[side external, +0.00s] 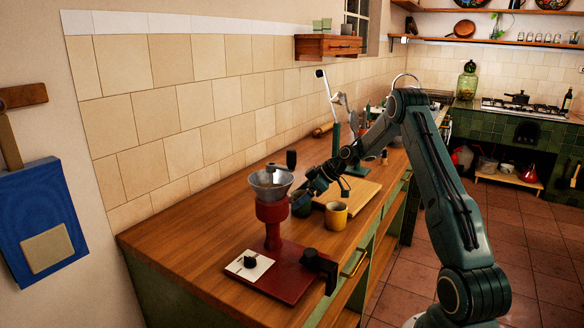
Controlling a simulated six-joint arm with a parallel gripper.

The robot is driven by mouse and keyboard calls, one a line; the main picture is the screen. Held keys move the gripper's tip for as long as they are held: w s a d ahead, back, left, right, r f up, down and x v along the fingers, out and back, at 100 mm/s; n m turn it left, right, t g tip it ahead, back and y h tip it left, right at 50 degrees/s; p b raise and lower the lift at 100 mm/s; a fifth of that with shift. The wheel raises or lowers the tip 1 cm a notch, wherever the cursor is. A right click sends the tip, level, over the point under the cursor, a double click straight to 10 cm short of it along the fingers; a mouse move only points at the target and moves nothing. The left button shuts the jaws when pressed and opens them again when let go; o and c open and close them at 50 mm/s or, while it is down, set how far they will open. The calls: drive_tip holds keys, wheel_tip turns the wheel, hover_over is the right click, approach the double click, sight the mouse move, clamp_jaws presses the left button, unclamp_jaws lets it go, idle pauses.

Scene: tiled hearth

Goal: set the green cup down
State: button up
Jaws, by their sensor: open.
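The green cup (300,208) stands low over the wooden counter, just right of the red grinder, and looks dark and small here. Its upper part is covered by my gripper (308,191), which reaches in from the right. The jaws are open at the cup's upper part. I cannot tell whether they touch it, nor can I clearly see the cup's base against the counter.
The red grinder (272,212) with a metal hopper stands close on the left. A yellow cup (336,217) is close on the right, with a wooden board (360,194) behind. The wooden counter (190,232) is clear at the left.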

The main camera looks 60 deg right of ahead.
idle(0.4)
drive_tip(key=c, duration=1.2)
drive_tip(key=shift+r, duration=0.15)
wheel_tip(320, 180, up, 20)
drive_tip(key=shift+f, duration=0.1)
